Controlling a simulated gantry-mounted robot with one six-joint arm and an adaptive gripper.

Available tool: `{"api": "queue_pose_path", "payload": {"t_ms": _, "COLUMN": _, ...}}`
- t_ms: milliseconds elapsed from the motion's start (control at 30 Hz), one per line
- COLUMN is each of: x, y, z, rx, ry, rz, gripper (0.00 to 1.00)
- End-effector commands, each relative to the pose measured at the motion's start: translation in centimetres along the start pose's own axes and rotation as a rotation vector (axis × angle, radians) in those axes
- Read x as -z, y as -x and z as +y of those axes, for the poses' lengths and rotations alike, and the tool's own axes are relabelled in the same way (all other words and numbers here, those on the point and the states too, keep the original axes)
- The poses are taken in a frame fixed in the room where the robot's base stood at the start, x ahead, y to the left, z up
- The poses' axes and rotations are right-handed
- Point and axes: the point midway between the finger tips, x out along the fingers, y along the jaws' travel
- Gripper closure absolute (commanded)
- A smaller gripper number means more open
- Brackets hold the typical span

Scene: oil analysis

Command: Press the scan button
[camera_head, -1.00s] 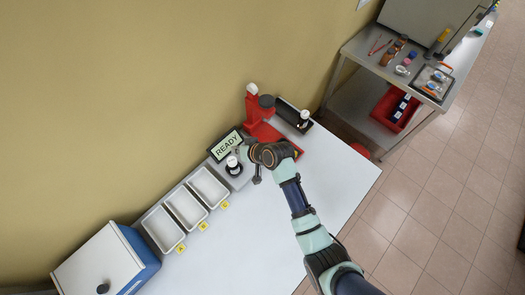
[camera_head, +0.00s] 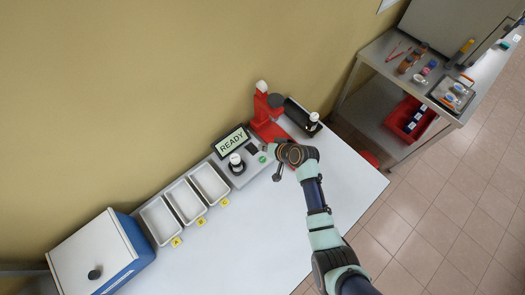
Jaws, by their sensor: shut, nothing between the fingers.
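The analyser (camera_head: 250,167) is a grey box on the white table with a tilted screen (camera_head: 232,143) reading READY. A small green button (camera_head: 262,158), likely the scan button, shows on its top at the right end. A dark bottle with a white cap (camera_head: 236,164) stands on the analyser, left of the button. My gripper (camera_head: 277,177) is shut and empty, pointing down just right of and in front of the button, apart from it in the picture. Its height above the table is hard to tell.
A red stand (camera_head: 268,117) and a black holder with a white-capped bottle (camera_head: 313,122) are behind my wrist. White trays (camera_head: 187,203) marked A, B, C and a blue-white cabinet (camera_head: 97,256) stand left. The table front (camera_head: 255,240) is clear.

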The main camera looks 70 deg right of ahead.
Motion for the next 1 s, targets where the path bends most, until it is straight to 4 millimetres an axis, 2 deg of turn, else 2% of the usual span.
{"api": "queue_pose_path", "payload": {"t_ms": 33, "x": -0.6, "y": -0.8, "z": 0.6, "rx": 0.0, "ry": 0.0, "rz": -0.001, "gripper": 1.0}}
{"api": "queue_pose_path", "payload": {"t_ms": 433, "x": -3.5, "y": -4.8, "z": 3.5, "rx": 0.0, "ry": 0.0, "rz": 0.0, "gripper": 1.0}}
{"api": "queue_pose_path", "payload": {"t_ms": 1000, "x": -3.8, "y": -5.2, "z": 3.8, "rx": 0.0, "ry": 0.001, "rz": 0.0, "gripper": 1.0}}
